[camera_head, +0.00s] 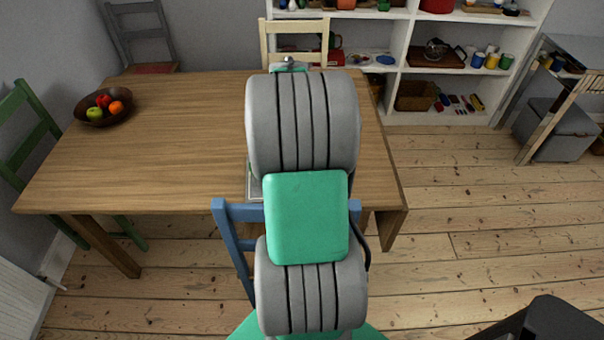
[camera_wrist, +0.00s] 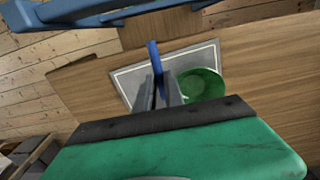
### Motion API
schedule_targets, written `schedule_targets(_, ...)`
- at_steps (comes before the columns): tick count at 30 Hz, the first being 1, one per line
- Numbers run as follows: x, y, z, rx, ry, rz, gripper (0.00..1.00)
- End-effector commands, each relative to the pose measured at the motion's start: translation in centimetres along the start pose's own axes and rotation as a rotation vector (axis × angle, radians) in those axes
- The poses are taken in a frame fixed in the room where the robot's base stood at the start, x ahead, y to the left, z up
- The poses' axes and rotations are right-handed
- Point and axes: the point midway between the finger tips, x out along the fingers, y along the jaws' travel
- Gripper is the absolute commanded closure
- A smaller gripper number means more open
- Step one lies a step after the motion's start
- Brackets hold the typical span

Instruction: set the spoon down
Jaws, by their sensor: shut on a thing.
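In the wrist view my gripper (camera_wrist: 162,88) is shut on a blue spoon (camera_wrist: 154,56), whose thin blue part sticks up past the fingertips. The rest of the spoon is hidden by the fingers. The gripper is over a pale grey rectangular mat or tray (camera_wrist: 127,75) on the wooden table. Whether the spoon touches the surface I cannot tell. In the head view my arm hides the gripper and spoon.
A green round dish (camera_wrist: 203,84) lies on the mat or tray, just right of the fingers. The wooden table (camera_head: 170,140) is mostly clear, with a fruit bowl (camera_head: 90,121) at its far left. A blue chair (camera_head: 233,213) stands at the front edge.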

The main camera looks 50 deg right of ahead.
Motion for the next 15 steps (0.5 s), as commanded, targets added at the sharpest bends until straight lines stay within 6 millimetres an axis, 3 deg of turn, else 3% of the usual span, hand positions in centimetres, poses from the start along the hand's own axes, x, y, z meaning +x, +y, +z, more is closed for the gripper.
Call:
schedule_targets(7,3.0,5.3,-4.8,0.005,-0.005,0.000,1.00)
schedule_targets(12,6.8,7.4,-6.8,0.003,-0.004,0.000,1.00)
schedule_targets(15,7.9,8.0,-7.5,0.000,-0.002,0.000,1.00)
